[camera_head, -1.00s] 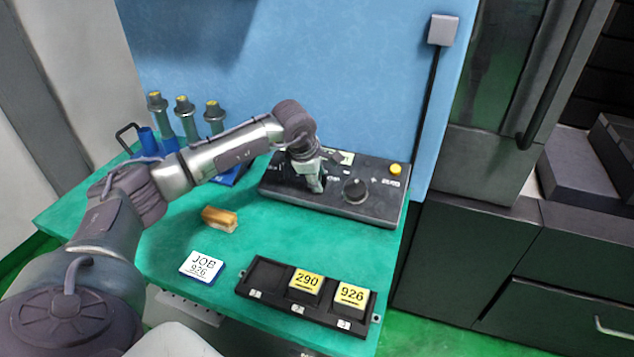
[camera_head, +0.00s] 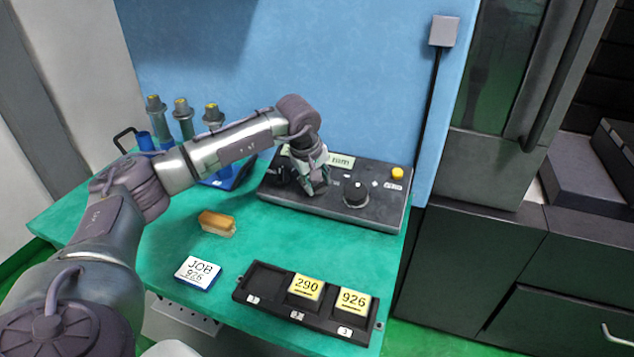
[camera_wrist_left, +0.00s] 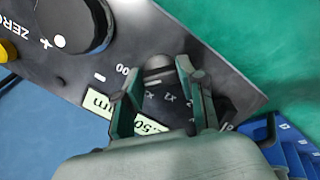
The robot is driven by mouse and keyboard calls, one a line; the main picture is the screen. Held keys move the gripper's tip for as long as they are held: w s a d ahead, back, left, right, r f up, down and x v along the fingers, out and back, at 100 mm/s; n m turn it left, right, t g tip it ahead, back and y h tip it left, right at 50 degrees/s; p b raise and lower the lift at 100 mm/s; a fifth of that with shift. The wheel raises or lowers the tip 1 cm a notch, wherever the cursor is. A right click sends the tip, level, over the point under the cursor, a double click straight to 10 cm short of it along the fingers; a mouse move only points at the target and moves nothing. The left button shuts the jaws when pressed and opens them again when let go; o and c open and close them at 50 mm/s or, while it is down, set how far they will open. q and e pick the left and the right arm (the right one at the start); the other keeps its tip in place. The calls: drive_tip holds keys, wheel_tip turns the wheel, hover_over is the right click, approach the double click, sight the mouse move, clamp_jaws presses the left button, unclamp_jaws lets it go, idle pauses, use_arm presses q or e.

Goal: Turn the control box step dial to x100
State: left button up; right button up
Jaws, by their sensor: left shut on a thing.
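The dark control box (camera_head: 385,212) lies at the back of the green table. My left gripper (camera_head: 318,187) reaches down onto its top face. In the left wrist view the two fingers (camera_wrist_left: 156,85) are shut on the step dial (camera_wrist_left: 157,65), one on each side. The dial is small and mostly hidden by the fingers in the head view. Scale marks, among them "x1" and one ending in "00", show around it. Which mark the dial points at cannot be told. My right gripper is not in view.
A larger black knob (camera_head: 356,194) and a yellow button (camera_head: 397,173) sit right of the gripper on the box. A tray (camera_head: 262,283) with blocks 290 and 926, a JOB card (camera_head: 198,272) and a tan brush-like block (camera_head: 217,223) lie in front. Tool holders (camera_head: 183,118) stand left.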

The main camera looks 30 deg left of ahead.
use_arm(q)
drive_tip(key=shift+m, duration=1.1)
drive_tip(key=o, duration=1.1)
drive_tip(key=shift+o, duration=0.2)
drive_tip(key=v, duration=1.2)
drive_tip(key=shift+w+d, duration=0.1)
